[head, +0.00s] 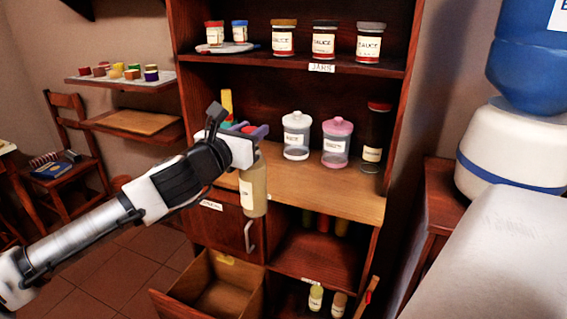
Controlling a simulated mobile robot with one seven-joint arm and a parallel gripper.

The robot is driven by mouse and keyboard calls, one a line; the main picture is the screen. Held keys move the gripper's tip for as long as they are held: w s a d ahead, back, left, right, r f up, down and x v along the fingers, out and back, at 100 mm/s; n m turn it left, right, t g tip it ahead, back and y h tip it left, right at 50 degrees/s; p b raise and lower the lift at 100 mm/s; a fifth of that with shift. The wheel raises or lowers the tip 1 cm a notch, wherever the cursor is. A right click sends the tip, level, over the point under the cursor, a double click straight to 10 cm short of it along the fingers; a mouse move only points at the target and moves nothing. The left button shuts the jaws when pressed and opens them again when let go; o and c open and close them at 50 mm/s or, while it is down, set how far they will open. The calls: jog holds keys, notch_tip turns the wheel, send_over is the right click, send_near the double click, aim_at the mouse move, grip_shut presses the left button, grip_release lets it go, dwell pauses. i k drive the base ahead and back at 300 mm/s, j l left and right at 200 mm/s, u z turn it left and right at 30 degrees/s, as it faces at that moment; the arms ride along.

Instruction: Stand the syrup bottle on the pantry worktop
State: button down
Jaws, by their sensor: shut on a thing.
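My gripper (258,140) is shut on the upper part of a tan bottle (254,187) with a pale label, taken as the syrup bottle; its label is too small to read. The bottle hangs close to upright below the jaws. Its base shows in front of the worktop's front edge and the cabinet face, at about the edge's height or lower. The pantry worktop (335,195) is light wood. Its left part is partly hidden behind my gripper and the bottle.
On the worktop stand a clear jar (296,140), a pink-lidded jar (336,145), a dark bottle (375,135) and a yellow bottle (227,104) behind my gripper. The worktop's front middle is clear. A drawer (225,290) stands open below. Sauce jars (324,42) line the shelf above.

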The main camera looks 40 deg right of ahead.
aim_at(306, 185)
jog(key=i+l, duration=0.1)
jog(key=l, duration=0.75)
jog(key=i+l, duration=0.15)
jog(key=l, duration=0.25)
